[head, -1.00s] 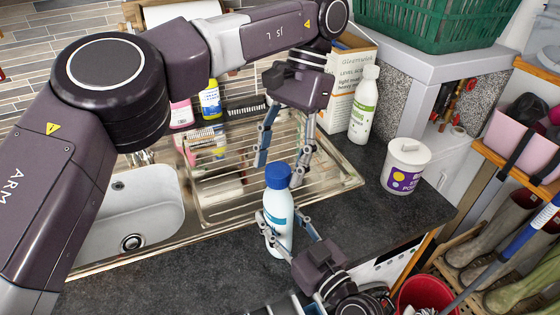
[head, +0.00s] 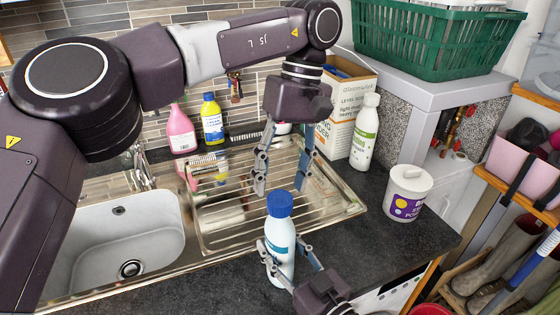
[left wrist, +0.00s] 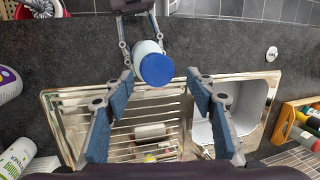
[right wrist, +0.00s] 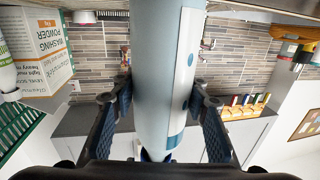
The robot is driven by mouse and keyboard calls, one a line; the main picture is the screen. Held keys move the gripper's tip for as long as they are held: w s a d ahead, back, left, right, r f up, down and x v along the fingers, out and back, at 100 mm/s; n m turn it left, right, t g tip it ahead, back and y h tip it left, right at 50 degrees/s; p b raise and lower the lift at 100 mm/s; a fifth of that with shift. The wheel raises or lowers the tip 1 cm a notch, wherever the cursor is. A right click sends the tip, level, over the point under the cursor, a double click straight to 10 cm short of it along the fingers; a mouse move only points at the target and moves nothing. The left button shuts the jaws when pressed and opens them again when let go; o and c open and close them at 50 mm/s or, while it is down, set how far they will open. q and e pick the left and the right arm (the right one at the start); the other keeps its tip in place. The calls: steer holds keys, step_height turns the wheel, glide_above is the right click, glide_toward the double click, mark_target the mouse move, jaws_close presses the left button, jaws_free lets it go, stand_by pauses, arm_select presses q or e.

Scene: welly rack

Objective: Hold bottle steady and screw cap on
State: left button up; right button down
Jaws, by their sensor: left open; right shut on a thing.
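The white bottle (head: 279,247) with a teal label stands upright on the dark counter in front of the sink drainer. The blue cap (head: 279,204) sits on top of it; I cannot tell how tight it is. My right gripper (head: 287,259) is shut on the bottle's body, and the bottle fills the middle of the right wrist view (right wrist: 165,75). My left gripper (head: 283,185) is open and empty, pointing down just above and behind the cap. In the left wrist view the cap (left wrist: 157,70) lies ahead of the spread fingers, not between them.
A steel drainer (head: 330,200) and white sink basin (head: 130,235) lie behind and left. A white tub (head: 408,193), a white bottle with a green label (head: 364,133) and a washing powder box (head: 340,115) stand to the right.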

arm_select(q)
steer(key=n, duration=0.5)
steer(key=shift+r, duration=0.4)
steer(key=n, duration=0.3)
steer(key=shift+a+r+n+t, duration=0.1)
steer(key=shift+r+n+t, duration=0.1)
steer(key=shift+n+t, duration=0.2)
steer(key=n, duration=0.3)
steer(key=shift+r, duration=0.2)
steer(key=n, duration=0.5)
steer(key=shift+r+n+t+h, duration=0.3)
steer(key=shift+h, duration=0.1)
steer(key=n, duration=0.3)
steer(key=shift+r, duration=0.25)
steer(key=n, duration=0.5)
steer(key=shift+s+r+n, duration=0.2)
steer(key=shift+r+n, duration=0.1)
steer(key=n, duration=0.5)
steer(key=shift+s+a+r+t+h, duration=0.15)
steer(key=shift+r+t+h, duration=0.1)
steer(key=shift+t+h, duration=0.15)
steer(key=n, duration=0.4)
steer(key=shift+s+r+n, duration=0.2)
steer(key=shift+n, duration=0.1)
